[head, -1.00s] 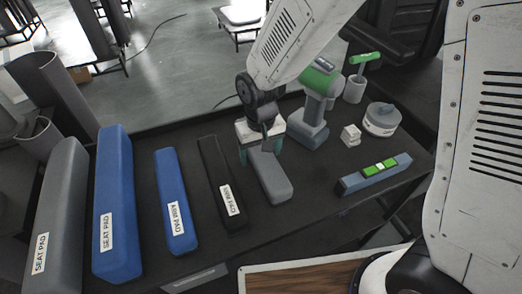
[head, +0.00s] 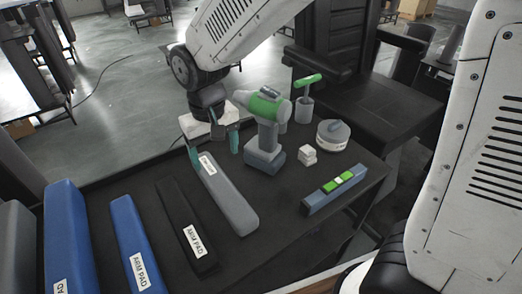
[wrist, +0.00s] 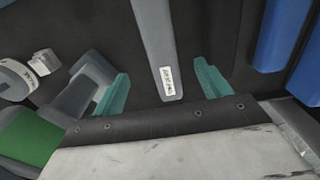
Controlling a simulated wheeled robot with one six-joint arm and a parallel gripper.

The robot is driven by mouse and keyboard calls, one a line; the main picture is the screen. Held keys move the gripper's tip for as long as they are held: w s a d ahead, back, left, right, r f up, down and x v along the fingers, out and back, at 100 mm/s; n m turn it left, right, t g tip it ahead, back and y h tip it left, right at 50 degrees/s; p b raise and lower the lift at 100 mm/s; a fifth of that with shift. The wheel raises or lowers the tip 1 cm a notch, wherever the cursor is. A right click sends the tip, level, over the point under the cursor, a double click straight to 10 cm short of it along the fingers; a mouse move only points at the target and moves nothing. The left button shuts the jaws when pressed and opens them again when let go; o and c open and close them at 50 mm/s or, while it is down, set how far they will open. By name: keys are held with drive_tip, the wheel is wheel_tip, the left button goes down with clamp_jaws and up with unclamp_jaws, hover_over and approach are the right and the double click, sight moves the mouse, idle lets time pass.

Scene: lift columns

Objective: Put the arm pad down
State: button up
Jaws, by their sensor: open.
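A grey arm pad (head: 232,204) lies flat on the dark table between the black arm pad and the drill. Its white label (head: 208,166) shows near its far end. My gripper (head: 213,150) is open above that far end, with its teal fingers apart and nothing between them held. In the wrist view, the grey pad (wrist: 155,40) runs between the two spread fingers, with clear gaps on both sides. A black arm pad (head: 186,228) and a blue arm pad (head: 138,245) lie to its left.
A blue seat pad (head: 68,240) and a grey seat pad (head: 16,245) lie further left. A green-and-grey drill (head: 265,135) stands close right of my gripper. A level (head: 335,190), white blocks (head: 307,155) and a round tin (head: 333,135) are further right.

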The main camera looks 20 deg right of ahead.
drive_tip(key=s+d+r+m, duration=0.1)
drive_tip(key=s+d+r, duration=0.3)
drive_tip(key=d, duration=0.3)
drive_tip(key=s+d+r+m, duration=0.1)
drive_tip(key=s+d+r, duration=0.3)
drive_tip(key=d+r, duration=0.15)
drive_tip(key=s+d+r+m+t, duration=0.1)
drive_tip(key=s+d, duration=0.7)
drive_tip(key=s, duration=0.3)
drive_tip(key=shift+s+d, duration=0.2)
drive_tip(key=shift+d, duration=0.2)
drive_tip(key=shift+r, duration=0.1)
